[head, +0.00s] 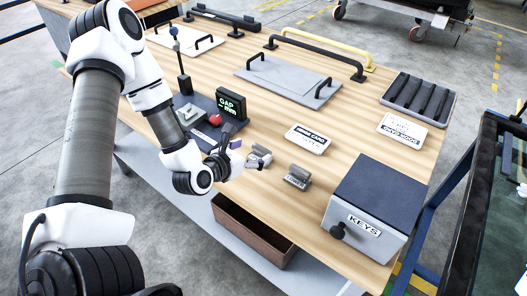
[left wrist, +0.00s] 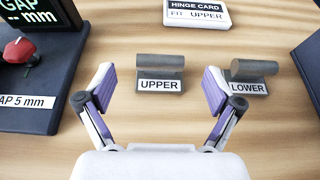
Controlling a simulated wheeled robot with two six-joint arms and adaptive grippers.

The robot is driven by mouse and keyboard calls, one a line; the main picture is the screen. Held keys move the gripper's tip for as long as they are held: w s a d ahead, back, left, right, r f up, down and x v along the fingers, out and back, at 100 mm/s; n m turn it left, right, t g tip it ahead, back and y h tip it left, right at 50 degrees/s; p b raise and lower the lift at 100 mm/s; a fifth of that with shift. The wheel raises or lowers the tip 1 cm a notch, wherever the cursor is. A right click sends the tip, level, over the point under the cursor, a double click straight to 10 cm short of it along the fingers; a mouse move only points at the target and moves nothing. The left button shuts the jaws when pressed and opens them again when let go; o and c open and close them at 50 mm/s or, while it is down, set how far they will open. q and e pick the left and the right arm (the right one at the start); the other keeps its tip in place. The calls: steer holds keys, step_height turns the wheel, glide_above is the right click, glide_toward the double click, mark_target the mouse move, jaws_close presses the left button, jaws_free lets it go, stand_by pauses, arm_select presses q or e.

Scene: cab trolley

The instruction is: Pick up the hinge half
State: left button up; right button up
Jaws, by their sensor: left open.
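Two grey hinge halves, each a small block with a round barrel on top, stand on the wooden table. The one labelled UPPER (left wrist: 160,72) is centred ahead of my left gripper (left wrist: 159,86) in the left wrist view. The one labelled LOWER (left wrist: 252,74) stands to its right, just beyond the right finger. My left gripper is open and empty, its purple pads either side of the UPPER half's line. In the head view my left gripper (head: 246,161) is beside the UPPER half (head: 260,156), with the LOWER half (head: 297,177) further right. My right gripper is out of view.
A card (left wrist: 197,12) reading "HINGE CARD, FIT UPPER" lies behind the halves. A gap gauge stand (head: 231,107) with a red knob is at left. A KEYS box (head: 372,209) stands at right. A grey plate with handles (head: 287,80) lies further back.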

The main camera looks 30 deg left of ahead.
mark_target(261, 148)
arm_select(q)
steer(key=x, duration=0.5)
steer(key=shift+w+d+f+p, duration=0.15)
steer(key=shift+w+f+p, duration=0.15)
steer(key=shift+f+p, duration=0.1)
steer(key=shift+s+r, duration=0.1)
steer(key=shift+r, duration=0.05)
steer(key=c, duration=1.5)
